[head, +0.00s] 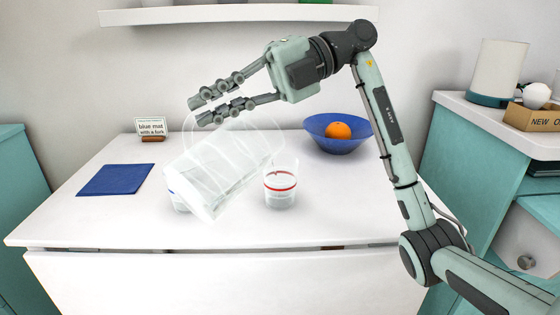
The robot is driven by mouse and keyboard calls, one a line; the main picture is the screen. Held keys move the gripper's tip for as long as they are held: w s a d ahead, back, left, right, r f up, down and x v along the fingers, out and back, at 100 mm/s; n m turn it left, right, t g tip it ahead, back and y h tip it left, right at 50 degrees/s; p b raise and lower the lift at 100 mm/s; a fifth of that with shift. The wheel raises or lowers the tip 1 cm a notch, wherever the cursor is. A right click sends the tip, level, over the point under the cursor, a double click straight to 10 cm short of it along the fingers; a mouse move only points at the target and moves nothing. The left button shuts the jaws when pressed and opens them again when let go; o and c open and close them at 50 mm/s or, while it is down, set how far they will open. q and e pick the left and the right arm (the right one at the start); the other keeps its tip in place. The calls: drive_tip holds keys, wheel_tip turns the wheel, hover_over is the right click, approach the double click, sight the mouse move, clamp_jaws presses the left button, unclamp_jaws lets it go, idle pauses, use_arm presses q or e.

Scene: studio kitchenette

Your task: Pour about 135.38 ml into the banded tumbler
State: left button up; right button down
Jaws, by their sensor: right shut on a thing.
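A clear pitcher (215,172) hangs steeply tilted over the middle of the table. My right gripper (203,111) is at its upper side, with its fingers pointing left, shut on it; the exact grip is hard to see through the clear wall. The banded tumbler (280,188), clear with a red band, stands upright just right of the pitcher. Its liquid level is hard to tell, and I see no clear stream. A second clear vessel with a bluish edge (179,203) is mostly hidden behind the pitcher's lower left end. My left gripper is not in view.
A blue mat (115,179) lies at the left, with a small sign (152,126) behind it. A blue bowl (335,143) with an orange (338,131) stands at the back right. The white table (340,215) is clear at the front right.

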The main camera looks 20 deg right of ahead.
drive_tip(key=shift+w+d+r, duration=0.1)
drive_tip(key=shift+d+r, duration=0.15)
drive_tip(key=shift+r, duration=0.05)
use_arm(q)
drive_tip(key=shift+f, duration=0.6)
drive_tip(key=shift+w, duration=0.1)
use_arm(e)
drive_tip(key=shift+w+d, duration=0.1)
drive_tip(key=shift+d, duration=0.05)
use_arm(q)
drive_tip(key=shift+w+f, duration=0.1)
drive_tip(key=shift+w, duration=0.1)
use_arm(e)
drive_tip(key=shift+w+d+r+y, duration=0.1)
drive_tip(key=shift+d+r+y, duration=0.1)
drive_tip(key=shift+y, duration=0.1)
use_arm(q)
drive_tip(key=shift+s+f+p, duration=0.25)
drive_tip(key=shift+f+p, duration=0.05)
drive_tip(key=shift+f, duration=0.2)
use_arm(e)
drive_tip(key=shift+w+d+r, duration=0.1)
drive_tip(key=shift+w+d, duration=0.05)
drive_tip(key=shift+d, duration=0.1)
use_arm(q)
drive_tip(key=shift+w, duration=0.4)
use_arm(e)
drive_tip(key=shift+w+d+r, duration=0.15)
drive_tip(key=shift+d, duration=0.1)
